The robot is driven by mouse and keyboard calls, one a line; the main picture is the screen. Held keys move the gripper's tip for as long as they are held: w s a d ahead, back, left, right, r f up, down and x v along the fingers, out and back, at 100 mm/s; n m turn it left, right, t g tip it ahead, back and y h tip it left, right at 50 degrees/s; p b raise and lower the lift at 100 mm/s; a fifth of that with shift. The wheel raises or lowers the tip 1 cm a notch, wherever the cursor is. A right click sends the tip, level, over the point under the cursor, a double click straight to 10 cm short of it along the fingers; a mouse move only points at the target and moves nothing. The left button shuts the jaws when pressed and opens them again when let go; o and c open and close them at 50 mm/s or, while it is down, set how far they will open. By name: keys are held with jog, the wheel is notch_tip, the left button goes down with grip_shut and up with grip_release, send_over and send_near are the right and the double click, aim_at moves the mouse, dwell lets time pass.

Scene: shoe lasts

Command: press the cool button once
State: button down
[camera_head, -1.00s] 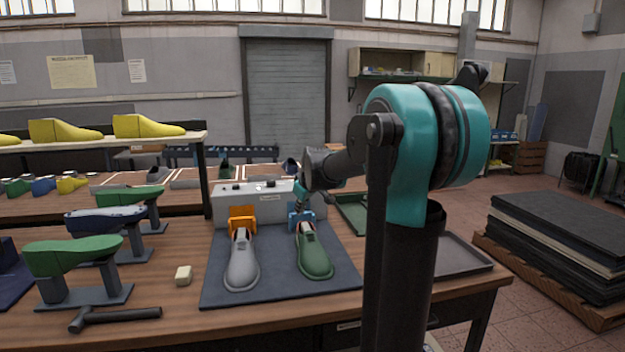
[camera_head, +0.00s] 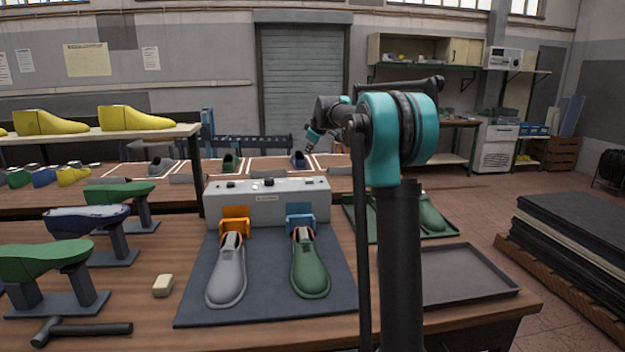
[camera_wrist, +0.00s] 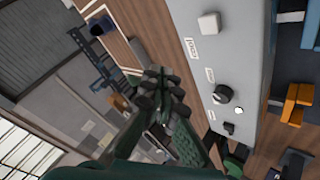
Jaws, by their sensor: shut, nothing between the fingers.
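A pale grey control box (camera_head: 267,206) stands at the back of the dark mat, with several small controls along its top. In the wrist view its face (camera_wrist: 237,65) carries a white square button (camera_wrist: 209,23), a black round knob (camera_wrist: 221,94), a small white round part (camera_wrist: 239,110) and a black switch (camera_wrist: 229,129). The small labels beside them are too blurred to read, so I cannot tell which is the cool button. My gripper (camera_wrist: 165,100) is shut and empty. In the head view it hangs (camera_head: 312,140) above and behind the box's right end, apart from it.
A green tray (camera_head: 357,219) and an empty grey tray (camera_head: 465,275) lie right. A hammer (camera_head: 85,329) lies front left.

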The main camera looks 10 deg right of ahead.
aim_at(310, 180)
jog(key=shift+f, duration=0.15)
jog(key=shift+f, duration=4.25)
jog(key=shift+f, duration=0.15)
jog(key=shift+f, duration=0.25)
jog(key=shift+f, duration=0.55)
jog(key=shift+r, duration=0.95)
